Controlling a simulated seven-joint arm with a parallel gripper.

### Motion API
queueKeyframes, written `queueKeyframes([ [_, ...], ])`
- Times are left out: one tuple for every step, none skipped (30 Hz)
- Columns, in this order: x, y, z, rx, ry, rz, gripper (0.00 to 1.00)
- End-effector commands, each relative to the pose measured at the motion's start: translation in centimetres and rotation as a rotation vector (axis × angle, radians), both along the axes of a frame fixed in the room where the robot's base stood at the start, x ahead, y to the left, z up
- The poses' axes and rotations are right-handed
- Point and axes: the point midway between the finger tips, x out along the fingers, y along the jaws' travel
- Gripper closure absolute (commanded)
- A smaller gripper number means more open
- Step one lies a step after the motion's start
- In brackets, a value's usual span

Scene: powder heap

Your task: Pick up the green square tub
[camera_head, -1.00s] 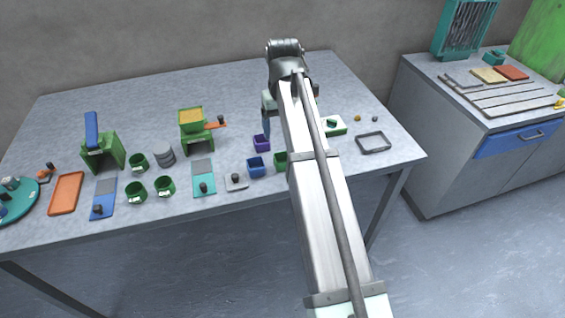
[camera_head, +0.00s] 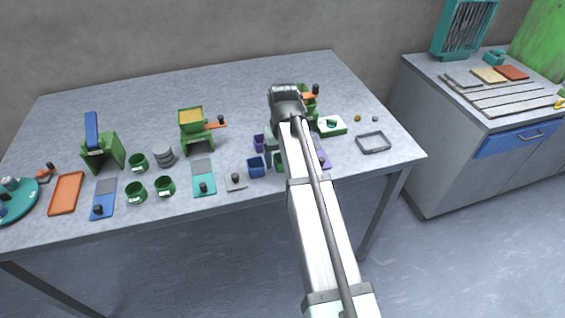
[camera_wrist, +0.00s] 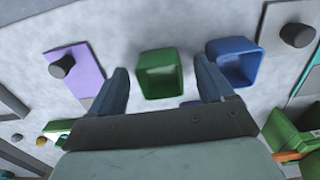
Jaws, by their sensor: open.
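The green square tub (camera_wrist: 160,74) stands on the table in the wrist view, between and just beyond the fingertips of my gripper (camera_wrist: 162,82). My gripper is open and empty, one finger on each side of the tub, with no visible contact. In the head view only a sliver of the green tub (camera_head: 279,162) shows beside my arm, which hides the rest. My gripper's fingers are mostly hidden behind my arm in that view.
A blue square tub (camera_wrist: 236,62) stands close to the right finger in the wrist view. A purple plate with a dark knob (camera_wrist: 78,68) lies to the left. A purple tub (camera_head: 259,142) stands behind the blue one in the head view. A grey frame (camera_head: 373,142) lies farther right.

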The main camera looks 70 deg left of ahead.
Motion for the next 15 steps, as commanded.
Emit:
queueKeyframes([
  [-0.01, -0.04, -0.57, -0.001, 0.000, 0.000, 0.19],
  [-0.01, -0.03, -0.77, -0.001, 0.000, 0.000, 0.19],
  [0.00, -0.01, -0.94, 0.000, 0.000, 0.001, 0.19],
  [0.00, 0.00, -1.02, 0.001, 0.000, 0.001, 0.19],
  [0.00, 0.01, -1.04, 0.001, 0.000, 0.001, 0.19],
  [0.00, 0.02, -1.04, 0.001, 0.000, 0.001, 0.19],
  [0.00, 0.03, -1.03, 0.001, 0.000, 0.001, 0.19],
  [0.00, 0.03, -1.02, 0.001, 0.000, 0.001, 0.19],
  [0.00, 0.03, -1.02, 0.001, 0.000, 0.001, 0.19],
  [0.00, 0.02, -1.01, 0.001, 0.000, 0.001, 0.20],
  [0.00, 0.03, -1.01, 0.001, 0.000, 0.001, 0.23],
  [0.00, 0.03, -1.01, 0.001, 0.000, 0.001, 0.27],
  [0.00, 0.03, -1.01, 0.001, 0.000, 0.001, 0.30],
  [0.00, 0.03, -1.01, 0.001, 0.000, 0.001, 0.33],
  [0.00, 0.03, -1.00, 0.001, 0.000, 0.001, 0.36],
])
